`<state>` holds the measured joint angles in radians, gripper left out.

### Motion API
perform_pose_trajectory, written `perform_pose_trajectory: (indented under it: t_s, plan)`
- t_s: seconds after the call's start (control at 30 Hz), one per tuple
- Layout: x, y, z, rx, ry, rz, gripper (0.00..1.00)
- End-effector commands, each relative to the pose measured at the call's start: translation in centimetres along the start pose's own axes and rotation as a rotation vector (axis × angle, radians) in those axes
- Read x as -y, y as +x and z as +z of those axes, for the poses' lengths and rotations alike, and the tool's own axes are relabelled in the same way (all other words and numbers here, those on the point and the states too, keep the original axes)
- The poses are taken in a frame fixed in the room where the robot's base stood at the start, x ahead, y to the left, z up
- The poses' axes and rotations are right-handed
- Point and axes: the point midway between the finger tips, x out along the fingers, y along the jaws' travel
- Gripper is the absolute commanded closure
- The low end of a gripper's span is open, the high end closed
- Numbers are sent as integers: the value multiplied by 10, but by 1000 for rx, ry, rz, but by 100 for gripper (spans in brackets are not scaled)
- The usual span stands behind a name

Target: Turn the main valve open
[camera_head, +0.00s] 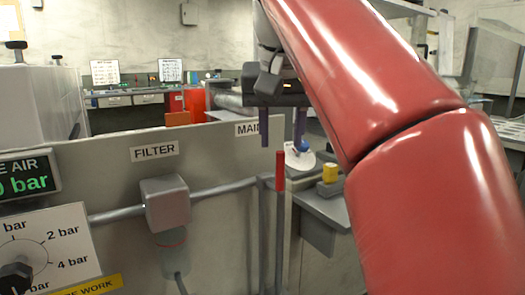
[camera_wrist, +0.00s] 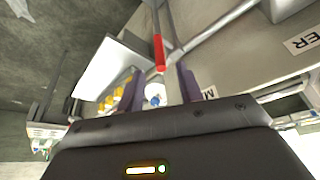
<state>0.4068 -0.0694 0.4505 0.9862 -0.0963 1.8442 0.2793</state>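The main valve's lever has a red grip (camera_head: 280,171) on a grey rod and stands near the right end of the panel, below the partly covered MAIN label (camera_head: 247,129). The red grip also shows in the wrist view (camera_wrist: 158,52), between the lines of my two fingers. My gripper (camera_head: 282,142) is open, its two purple fingers pointing down, just above the red grip in the head view. In the wrist view my gripper (camera_wrist: 159,72) has nothing clamped in it. A gap between fingers and grip is hard to judge. The valve body is not clearly visible.
A grey pipe (camera_head: 225,190) runs from the filter (camera_head: 166,203) toward the lever. A pressure dial (camera_head: 40,250) and green display (camera_head: 28,176) are at left.

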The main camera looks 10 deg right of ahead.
Motion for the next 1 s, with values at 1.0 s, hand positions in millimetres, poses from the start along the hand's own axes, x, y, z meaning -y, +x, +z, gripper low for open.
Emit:
perform_pose_trajectory:
  t_s: [1.0]
  plan:
    - [0, 76, 0, -1, 1, -2, 77]
